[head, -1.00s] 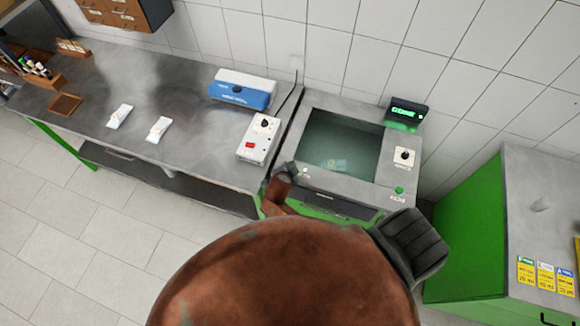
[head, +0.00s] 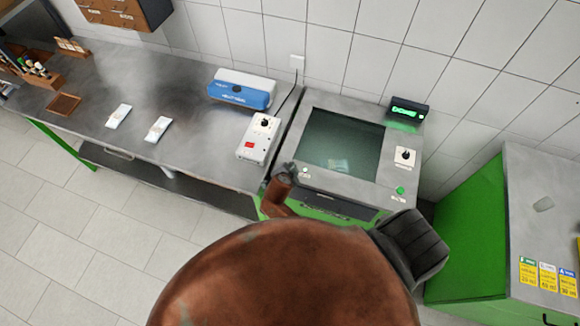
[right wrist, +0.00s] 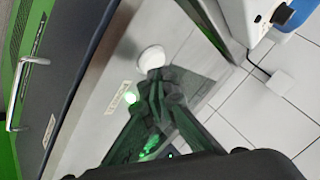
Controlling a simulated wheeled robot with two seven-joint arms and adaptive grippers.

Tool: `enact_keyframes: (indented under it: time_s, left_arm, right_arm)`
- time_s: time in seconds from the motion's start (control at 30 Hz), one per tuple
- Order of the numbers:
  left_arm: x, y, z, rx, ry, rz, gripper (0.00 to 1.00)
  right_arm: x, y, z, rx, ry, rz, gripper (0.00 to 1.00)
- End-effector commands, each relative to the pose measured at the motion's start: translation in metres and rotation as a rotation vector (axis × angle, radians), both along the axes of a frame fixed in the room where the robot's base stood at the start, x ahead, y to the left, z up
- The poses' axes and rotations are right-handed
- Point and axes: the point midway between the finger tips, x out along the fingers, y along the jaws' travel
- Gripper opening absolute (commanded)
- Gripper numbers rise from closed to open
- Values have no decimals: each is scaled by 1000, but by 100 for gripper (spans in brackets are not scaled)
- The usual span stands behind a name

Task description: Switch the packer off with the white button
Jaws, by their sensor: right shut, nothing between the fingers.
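The packer (head: 412,170) is a grey-topped machine with a green front and a dark glass window. Its white button (right wrist: 150,58) shows as a round cap on the front strip in the right wrist view. My right gripper (head: 290,170) is at the packer's front left corner, and its dark fingers (right wrist: 156,84) show in the right wrist view. They are shut and empty, with their tips at the button's lower edge; I cannot tell whether they touch it. A small glowing green-white light (right wrist: 130,97) is beside the fingers. My left gripper is out of view.
A lit green display (head: 408,112), a black knob (head: 405,155) and a green button (head: 400,190) are on the packer's right side. A white control box (head: 258,140) and a blue device (head: 240,90) stand on the bench at left. My brown arm covers the bottom centre.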

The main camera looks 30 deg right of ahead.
Motion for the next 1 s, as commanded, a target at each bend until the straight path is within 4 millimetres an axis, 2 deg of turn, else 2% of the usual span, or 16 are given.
enact_keyframes:
  time_s: [0.4, 0.73, 1.0]
  left_arm:
    - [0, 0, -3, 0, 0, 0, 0]
    - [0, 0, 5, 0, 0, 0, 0]
    - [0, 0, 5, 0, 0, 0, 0]
  right_arm:
    - [0, 0, -3, 1, 1, 0, 0]
    - [0, 1, 9, 2, 1, 0, 0]
    - [0, 0, 9, 0, 1, -1, 0]
